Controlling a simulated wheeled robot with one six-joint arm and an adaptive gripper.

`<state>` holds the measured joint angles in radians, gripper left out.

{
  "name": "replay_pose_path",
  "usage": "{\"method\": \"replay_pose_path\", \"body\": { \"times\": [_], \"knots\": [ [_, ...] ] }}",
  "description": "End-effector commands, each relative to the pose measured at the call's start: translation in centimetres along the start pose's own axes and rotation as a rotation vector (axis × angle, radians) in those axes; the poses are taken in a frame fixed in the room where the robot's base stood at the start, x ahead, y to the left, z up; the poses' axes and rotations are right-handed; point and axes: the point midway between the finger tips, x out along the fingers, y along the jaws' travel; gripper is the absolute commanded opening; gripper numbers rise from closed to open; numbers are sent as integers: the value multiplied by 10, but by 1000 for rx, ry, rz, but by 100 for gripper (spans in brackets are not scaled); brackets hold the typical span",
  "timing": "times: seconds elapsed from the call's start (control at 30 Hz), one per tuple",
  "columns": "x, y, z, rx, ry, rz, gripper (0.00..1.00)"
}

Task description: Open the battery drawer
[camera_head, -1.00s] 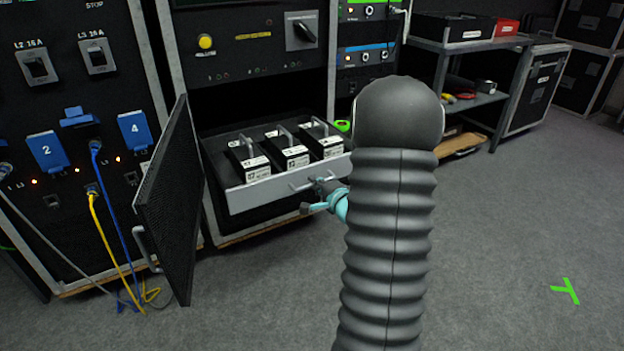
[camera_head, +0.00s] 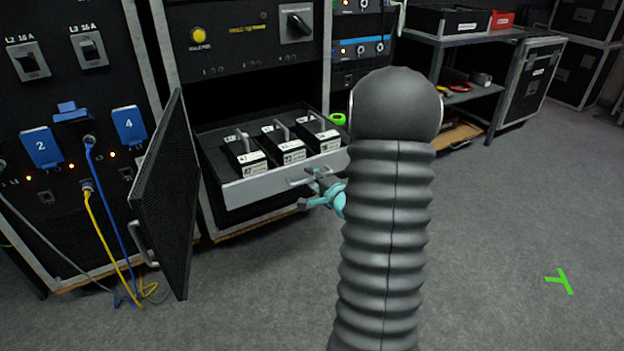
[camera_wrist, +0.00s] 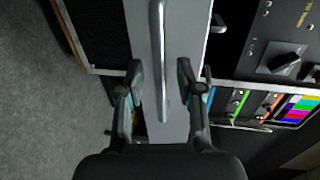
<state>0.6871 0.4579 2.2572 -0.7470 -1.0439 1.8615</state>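The battery drawer (camera_head: 262,188) stands pulled out of the black rack, with its silver front facing me. Several black battery packs with handles and white labels sit inside it, such as the nearest pack (camera_head: 246,160). My gripper (camera_head: 318,190) is at the right part of the drawer front, by the drawer handle (camera_head: 298,184). In the wrist view the bar of the handle (camera_wrist: 157,40) runs between the two fingers of my gripper (camera_wrist: 160,78). The fingers are apart, with a gap visible on both sides of the bar. My arm hides the drawer's right end.
A perforated black door (camera_head: 168,205) stands swung open left of the drawer. Blue and yellow cables (camera_head: 100,225) hang from the left rack. A shelf trolley (camera_head: 470,45) stands at the back right. The grey floor to the right is clear, with a green tape mark (camera_head: 559,281).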

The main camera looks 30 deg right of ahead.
Motion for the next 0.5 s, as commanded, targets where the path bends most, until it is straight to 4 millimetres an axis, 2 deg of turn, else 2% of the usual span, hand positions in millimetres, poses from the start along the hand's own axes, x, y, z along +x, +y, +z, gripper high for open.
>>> {"method": "replay_pose_path", "body": {
  "times": [0.17, 0.5],
  "knots": [
    [-23, -1, -1, 0, 3, 0, 36],
    [-89, 0, 0, 0, 3, 0, 36]
  ]
}}
